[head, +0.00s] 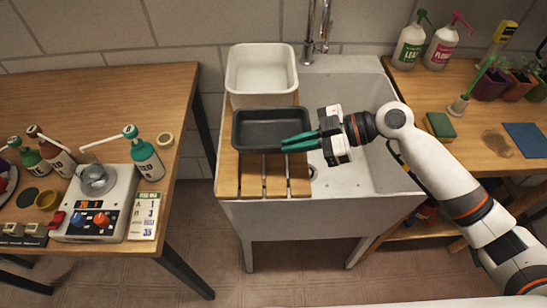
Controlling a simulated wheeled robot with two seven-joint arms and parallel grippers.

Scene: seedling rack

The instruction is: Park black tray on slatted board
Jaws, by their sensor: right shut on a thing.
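The black tray (258,131) is a shallow dark rectangle over the slatted board (250,180), left of the sink bowl. My right gripper (300,142) reaches in from the right, its green fingers shut on the tray's right side. The tray looks level, and its right end reaches the board's edge by the sink. I cannot tell whether it rests on the slats or hangs just above them. The board's front slats and left edge show bare. My left gripper is not in view.
A white basin (262,72) stands directly behind the tray. The sink (350,92) has a tap (318,35) at the back. The left table (100,95) holds bottles and a white device (97,205). The right bench holds spray bottles, a sponge (440,125) and plant pots.

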